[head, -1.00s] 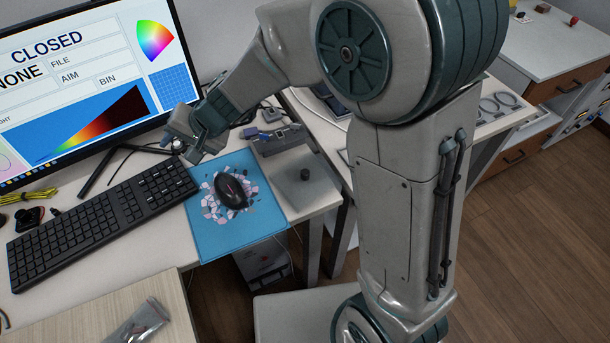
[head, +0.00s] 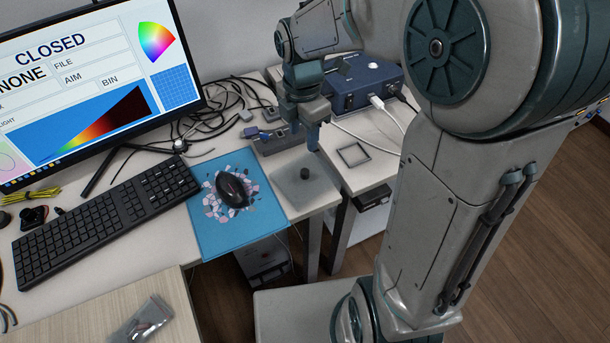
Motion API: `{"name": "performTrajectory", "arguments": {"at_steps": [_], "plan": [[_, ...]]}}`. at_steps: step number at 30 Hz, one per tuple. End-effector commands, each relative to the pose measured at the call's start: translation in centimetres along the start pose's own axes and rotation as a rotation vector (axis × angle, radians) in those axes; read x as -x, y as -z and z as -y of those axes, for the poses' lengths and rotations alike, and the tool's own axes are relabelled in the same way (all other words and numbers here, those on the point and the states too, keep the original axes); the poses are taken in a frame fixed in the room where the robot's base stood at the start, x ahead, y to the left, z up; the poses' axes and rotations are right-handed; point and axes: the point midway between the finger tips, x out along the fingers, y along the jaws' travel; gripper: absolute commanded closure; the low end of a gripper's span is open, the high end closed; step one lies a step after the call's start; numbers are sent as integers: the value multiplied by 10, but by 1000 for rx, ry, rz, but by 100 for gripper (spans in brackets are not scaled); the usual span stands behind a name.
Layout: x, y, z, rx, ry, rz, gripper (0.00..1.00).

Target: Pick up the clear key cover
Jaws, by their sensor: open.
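A faint see-through box, which looks like the clear key cover (head: 318,186), stands on the white table to the right of the blue mouse mat. A small dark round knob (head: 305,174) shows through or beside it; its exact edges are hard to make out. My gripper (head: 305,138) is open and empty, pointing down, above and just behind the cover and apart from it. The gripper hides part of the grey device behind it.
A grey device (head: 270,142) sits just left of my gripper. A blue box (head: 365,85) with white cables stands behind. A dark square outline (head: 353,154) lies on the right-hand table. The mouse (head: 232,190) and keyboard (head: 100,218) are at left.

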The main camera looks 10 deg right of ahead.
Motion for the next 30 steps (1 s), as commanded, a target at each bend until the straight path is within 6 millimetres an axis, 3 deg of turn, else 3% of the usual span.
{"name": "performTrajectory", "arguments": {"at_steps": [3, 9, 17, 24, 30], "plan": [[-27, 1, 1, 0, 6, -4, 55], [-62, 1, 0, -3, 3, -4, 55], [-82, 0, 1, -3, 2, -4, 55], [-118, -3, 2, -4, 2, -5, 55], [-127, -3, 2, -5, -1, -3, 55]]}}
